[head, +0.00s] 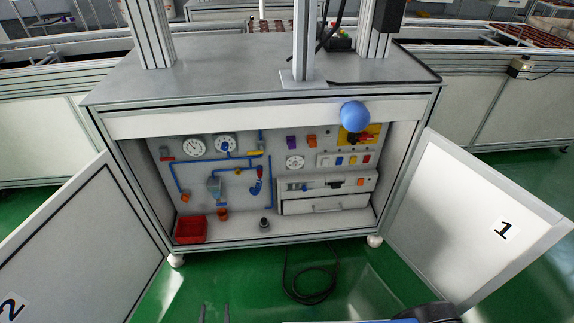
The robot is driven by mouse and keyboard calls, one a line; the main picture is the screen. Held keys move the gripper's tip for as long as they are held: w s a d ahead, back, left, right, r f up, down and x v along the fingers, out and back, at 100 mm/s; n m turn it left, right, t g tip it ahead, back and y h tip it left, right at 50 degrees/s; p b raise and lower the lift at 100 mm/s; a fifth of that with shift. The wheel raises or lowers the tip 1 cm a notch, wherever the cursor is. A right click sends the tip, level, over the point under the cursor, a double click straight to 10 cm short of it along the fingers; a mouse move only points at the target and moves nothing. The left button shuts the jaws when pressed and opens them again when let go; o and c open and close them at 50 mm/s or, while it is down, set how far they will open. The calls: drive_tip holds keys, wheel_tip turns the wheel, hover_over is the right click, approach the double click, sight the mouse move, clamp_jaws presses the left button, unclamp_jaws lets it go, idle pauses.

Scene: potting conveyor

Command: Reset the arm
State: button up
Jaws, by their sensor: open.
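My gripper (214,314) shows only as two dark fingertips at the bottom edge, left of the middle. The fingertips stand apart with nothing visible between them, and green floor shows behind them. Part of my own arm shows at the bottom right, in dark and blue; most of the arm is out of view. In the picture the fingertips are well below the open cabinet (265,122) and touch nothing that I can see.
The left door (75,245) and right door (475,220) stand wide open. Inside are gauges, blue pipes, switches, a closed drawer (325,205) and a red bin (191,230). A blue ball (355,115) shows before the top edge. A black cable (312,292) lies on the floor.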

drive_tip(key=w+d+r+m+g+h, duration=0.2)
drive_tip(key=w+d+r+m+h, duration=0.3)
drive_tip(key=w+r, duration=0.4)
drive_tip(key=w+d+r+m+g+h, duration=0.2)
drive_tip(key=w+d+r+m+h, duration=0.4)
drive_tip(key=r, duration=0.5)
drive_tip(key=w+d+r+m+g+h, duration=0.1)
drive_tip(key=w+d+r+m+g, duration=0.3)
drive_tip(key=d+r, duration=0.35)
drive_tip(key=w+d+r+m+g+h, duration=0.1)
drive_tip(key=w+d+r+m+g, duration=0.25)
drive_tip(key=d+r, duration=0.4)
drive_tip(key=s+d+r+m+g+y, duration=0.3)
drive_tip(key=d+r+m, duration=0.3)
drive_tip(key=d, duration=0.4)
drive_tip(key=s+d+r+m+g+y, duration=0.2)
drive_tip(key=s+d+r+m+g, duration=0.15)
drive_tip(key=d+r, duration=0.5)
drive_tip(key=s+d+r+m+t+y, duration=0.2)
drive_tip(key=s+d+r+m+y, duration=0.1)
drive_tip(key=s+d+r+m, duration=0.1)
drive_tip(key=s+d+r+m+t+y, duration=0.2)
drive_tip(key=s+d+m, duration=0.3)
drive_tip(key=s, duration=0.4)
drive_tip(key=shift+d+r+t+y, duration=0.4)
drive_tip(key=shift+d+r+y, duration=0.15)
drive_tip(key=shift+r, duration=0.3)
